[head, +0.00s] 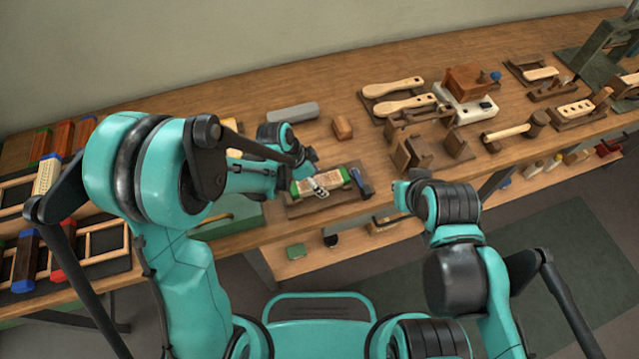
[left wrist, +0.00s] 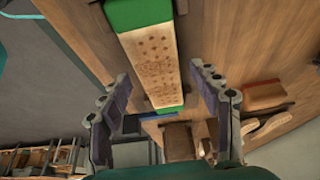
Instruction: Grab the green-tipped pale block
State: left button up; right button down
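The green-tipped pale block (head: 326,182) lies on a brown wooden stand near the front edge of the bench. In the left wrist view the block (left wrist: 150,58) shows rows of small dark holes and a green cap at each end. My left gripper (head: 318,187) is over the block in the head view. In the left wrist view its fingers (left wrist: 160,80) are spread wide, one on each side of the block's line, with nothing between them gripped. My right gripper (head: 403,195) is near the bench's front edge, largely hidden by its own arm, and its fingers cannot be made out.
A blue-and-dark piece (head: 362,182) stands close to the block's right end. A small brown block (head: 342,127) and a grey bar (head: 292,112) lie behind. Coloured racks (head: 60,180) stand at left.

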pick_arm(q)
jog(key=c, duration=1.2)
